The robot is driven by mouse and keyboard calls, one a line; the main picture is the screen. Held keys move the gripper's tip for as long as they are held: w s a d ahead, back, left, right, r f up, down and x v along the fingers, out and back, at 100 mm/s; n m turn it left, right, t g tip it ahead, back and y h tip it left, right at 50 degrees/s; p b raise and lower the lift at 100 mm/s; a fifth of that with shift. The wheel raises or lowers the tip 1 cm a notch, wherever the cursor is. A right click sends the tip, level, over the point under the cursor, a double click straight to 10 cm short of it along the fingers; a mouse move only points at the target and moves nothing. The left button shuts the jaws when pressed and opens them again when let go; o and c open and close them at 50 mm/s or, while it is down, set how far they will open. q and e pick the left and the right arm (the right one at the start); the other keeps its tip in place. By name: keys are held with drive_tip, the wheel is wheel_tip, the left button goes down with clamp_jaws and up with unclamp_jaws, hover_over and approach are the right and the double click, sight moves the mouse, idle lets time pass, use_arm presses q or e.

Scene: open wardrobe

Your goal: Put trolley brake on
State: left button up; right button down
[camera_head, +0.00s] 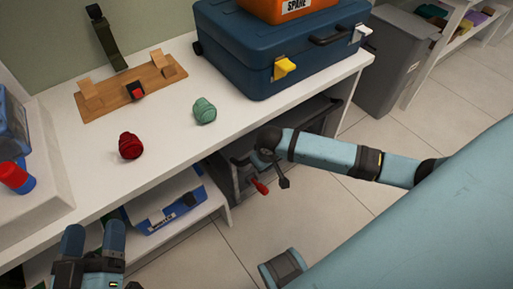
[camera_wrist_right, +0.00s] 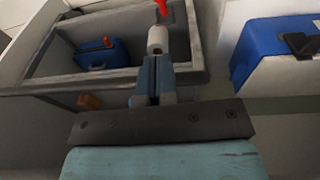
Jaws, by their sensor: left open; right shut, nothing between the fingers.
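A grey trolley (camera_head: 226,180) stands under the white table in the head view. A lever with a red handle (camera_head: 260,187) and a pale shaft sticks out of its near end. In the right wrist view, an open grey bin (camera_wrist_right: 195,70), seemingly the trolley, holds a blue case. A white cylinder (camera_wrist_right: 157,38) with a red part (camera_wrist_right: 162,7) above it sits just past the fingertips. My right gripper (camera_wrist_right: 155,62) is shut and empty; contact with the cylinder cannot be told. My left gripper (camera_head: 95,236) is open and empty at the lower left.
The table (camera_head: 180,140) holds a blue toolbox (camera_head: 270,55), a wooden stand (camera_head: 110,93), a red object (camera_head: 130,146) and a green object (camera_head: 204,110). A grey bin (camera_head: 392,65) stands behind. Floor tiles in front look clear.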

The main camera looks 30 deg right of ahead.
drive_tip(key=b, duration=0.9)
approach(262, 187)
drive_tip(key=f, duration=0.5)
drive_tip(key=shift+w+f, duration=0.35)
drive_tip(key=shift+w+d+f, duration=0.1)
drive_tip(key=shift+f, duration=0.4)
use_arm(q)
wheel_tip(262, 187, down, 8)
drive_tip(key=m+g, duration=0.2)
drive_tip(key=shift+w+d+g+h, duration=0.15)
drive_tip(key=shift+d+g+h, duration=0.15)
drive_tip(key=shift+d+h, duration=0.15)
